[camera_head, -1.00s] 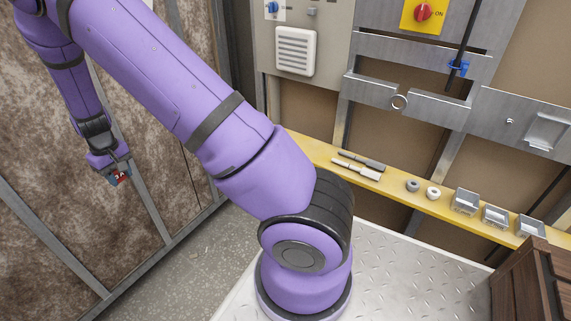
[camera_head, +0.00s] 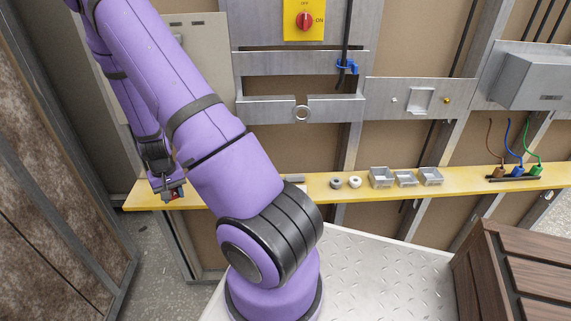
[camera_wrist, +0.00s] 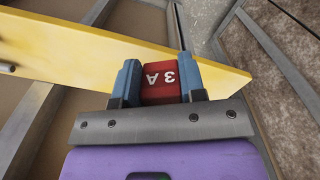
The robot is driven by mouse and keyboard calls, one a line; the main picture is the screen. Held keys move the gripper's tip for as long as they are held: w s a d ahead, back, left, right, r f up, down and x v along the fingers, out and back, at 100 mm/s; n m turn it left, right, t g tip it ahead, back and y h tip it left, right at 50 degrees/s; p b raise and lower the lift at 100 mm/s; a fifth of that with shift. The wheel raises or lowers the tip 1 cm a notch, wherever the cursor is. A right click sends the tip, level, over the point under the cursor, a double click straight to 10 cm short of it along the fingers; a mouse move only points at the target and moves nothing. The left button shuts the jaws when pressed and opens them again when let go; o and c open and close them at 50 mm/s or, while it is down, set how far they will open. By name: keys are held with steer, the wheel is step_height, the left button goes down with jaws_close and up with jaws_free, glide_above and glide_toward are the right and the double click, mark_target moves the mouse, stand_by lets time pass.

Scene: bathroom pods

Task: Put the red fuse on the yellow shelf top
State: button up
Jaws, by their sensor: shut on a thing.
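The red fuse (camera_wrist: 161,81), marked "3 A", is between the two blue fingers of my gripper (camera_wrist: 160,80) in the wrist view. The fingers are shut on its sides. In the head view my gripper (camera_head: 172,190) is at the left end of the yellow shelf (camera_head: 245,190), with a little red of the fuse showing below it. In the wrist view the yellow shelf top (camera_wrist: 100,50) lies beyond and around the fuse. I cannot tell whether the fuse touches the shelf.
On the shelf stand a dark ring (camera_head: 336,183), a white ring (camera_head: 355,182), several small grey trays (camera_head: 381,178) and coloured plugs (camera_head: 517,171). My arm hides part of the shelf's left half. A wooden crate (camera_head: 510,270) stands at the lower right.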

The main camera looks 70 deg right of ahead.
steer(key=s+d+m, duration=0.2)
steer(key=s+m, duration=0.1)
steer(key=s, duration=0.6)
steer(key=s+d+f+m, duration=0.1)
steer(key=s+d+m, duration=0.1)
steer(key=s, duration=0.6)
steer(key=shift+s+d+f+m, duration=0.3)
steer(key=shift+s+d+m, duration=0.05)
steer(key=shift+s+m, duration=0.05)
steer(key=w+d, duration=0.1)
steer(key=w, duration=0.4)
steer(key=w+d+f, duration=0.1)
steer(key=w+d, duration=0.1)
steer(key=w, duration=0.3)
steer(key=w+d, duration=0.2)
steer(key=w, duration=0.3)
steer(key=shift+f, duration=0.25)
steer(key=shift+w+d+f, duration=0.1)
steer(key=shift+d+f, duration=0.05)
steer(key=shift+f, duration=1.6)
steer(key=shift+f, duration=0.1)
